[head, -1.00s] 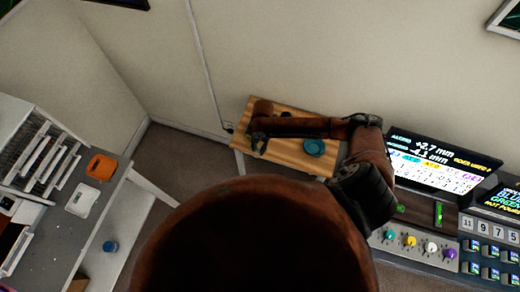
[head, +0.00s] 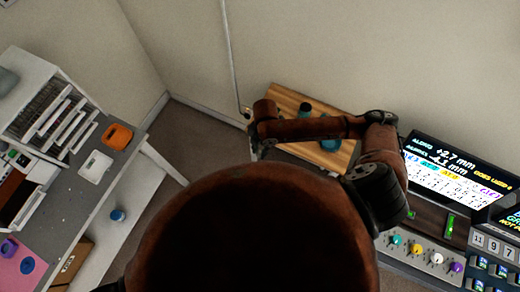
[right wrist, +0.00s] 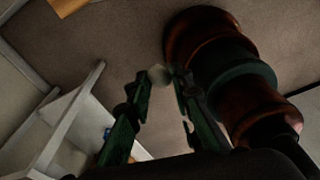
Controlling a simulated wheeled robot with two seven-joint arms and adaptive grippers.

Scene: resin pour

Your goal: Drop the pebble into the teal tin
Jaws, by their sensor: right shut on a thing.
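The pebble (right wrist: 157,75) is a pale grey, rounded piece between the fingertips of my right gripper (right wrist: 159,80) in the right wrist view. The gripper is shut on it, with floor behind. In the head view my right gripper (head: 256,149) hangs at the left edge of the wooden table, partly hidden by my own arm. The teal tin (head: 330,146) stands on the table, to the right of the gripper, partly covered by my forearm. My left gripper is not in view.
The wooden table (head: 290,97) also holds a small dark object (head: 305,108) behind my forearm. A control console (head: 425,259) with lit screens is at right. A grey bench (head: 70,190) with an orange tray (head: 117,136) and a white tray (head: 95,167) is at left.

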